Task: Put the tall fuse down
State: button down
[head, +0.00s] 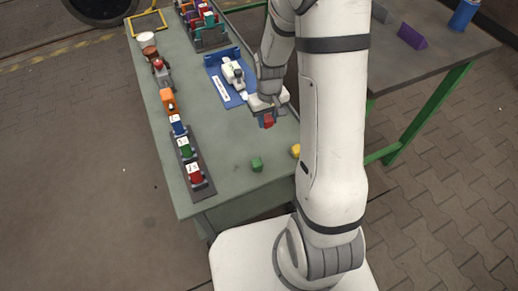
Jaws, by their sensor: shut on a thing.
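My gripper (267,112) is over the right part of the green-grey table (225,135), pointing down. It is shut on a small red piece (268,121), which fits the tall fuse of the task. Most of its upper part is hidden by the fingers, so its full height does not show. I cannot tell whether its lower end touches the table.
A blue mat (218,72) with white parts lies behind my gripper. A green block (257,164) and a yellow block (296,151) stand near the front edge. The table's middle is clear.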

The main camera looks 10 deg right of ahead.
jog(key=shift+s+r+b, duration=0.1)
jog(key=shift+s+b, duration=0.3)
jog(key=shift+b, duration=0.05)
notch_tip(320, 180, down, 9)
jog(key=shift+f+b, duration=0.2)
jog(key=shift+b, duration=0.9)
jog(key=shift+f, duration=0.2)
jog(key=c, duration=1.1)
grip_release()
jog(key=shift+o, duration=0.2)
jog(key=shift+r, duration=0.15)
